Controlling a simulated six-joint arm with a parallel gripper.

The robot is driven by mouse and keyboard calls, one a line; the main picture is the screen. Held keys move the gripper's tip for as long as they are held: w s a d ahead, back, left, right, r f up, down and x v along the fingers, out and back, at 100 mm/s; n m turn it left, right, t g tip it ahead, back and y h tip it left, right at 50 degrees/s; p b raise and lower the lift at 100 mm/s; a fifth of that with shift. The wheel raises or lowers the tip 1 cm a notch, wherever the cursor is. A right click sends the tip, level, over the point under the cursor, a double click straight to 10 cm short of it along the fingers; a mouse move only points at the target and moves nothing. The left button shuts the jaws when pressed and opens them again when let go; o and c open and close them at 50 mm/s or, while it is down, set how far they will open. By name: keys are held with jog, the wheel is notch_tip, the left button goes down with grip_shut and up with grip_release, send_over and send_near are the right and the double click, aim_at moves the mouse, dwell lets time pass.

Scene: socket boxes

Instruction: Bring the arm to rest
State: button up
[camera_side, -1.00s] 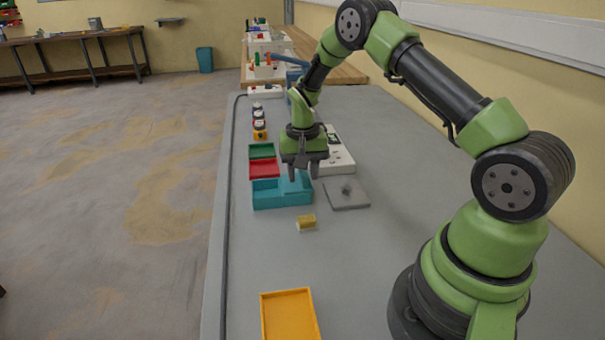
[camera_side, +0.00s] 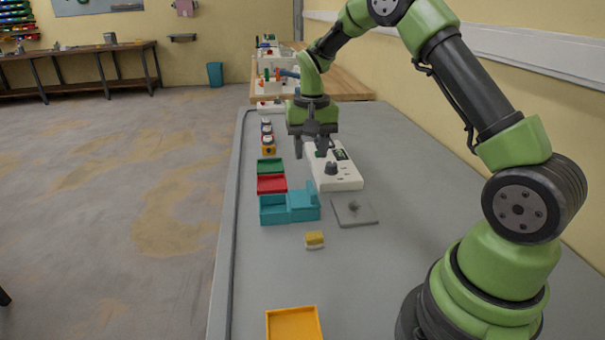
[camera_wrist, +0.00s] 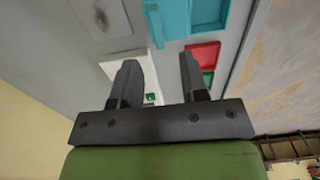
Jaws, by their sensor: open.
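My gripper (camera_side: 311,154) hangs above the table in the side view, its two fingers pointing down and apart. It is open, with nothing between the fingers. It is beyond the teal box (camera_side: 289,216) and by the left edge of the white device (camera_side: 335,173) with a dark knob. In the wrist view the open fingers (camera_wrist: 158,75) stand in front of the grey table, with the white device partly hidden behind the left finger. The teal box (camera_wrist: 166,24) and the red tray (camera_wrist: 207,53) show beyond the fingers.
A red tray (camera_side: 271,184) and a green tray (camera_side: 270,165) adjoin the teal box. A grey plate (camera_side: 354,211) lies right of it. A small yellow-and-white block (camera_side: 314,240) and an orange tray (camera_side: 294,325) are nearer. Several small jars (camera_side: 267,145) line the left edge. The table's right side is clear.

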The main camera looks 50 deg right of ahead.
jog(key=s+a+r+n+t, duration=0.1)
jog(key=s+a+r+t, duration=0.15)
jog(key=a+r, duration=0.45)
jog(key=s+a+r+n+t+y, duration=0.1)
jog(key=s+a+r, duration=0.3)
jog(key=s, duration=0.5)
jog(key=s+a+r+n+t+y, duration=0.1)
jog(key=s+a+r+n+t, duration=0.1)
jog(key=s, duration=0.7)
notch_tip(320, 180, up, 3)
jog(key=shift+s+a+f+n+t, duration=0.1)
jog(key=shift+s+a+n+t, duration=0.3)
jog(key=shift+a+t, duration=0.55)
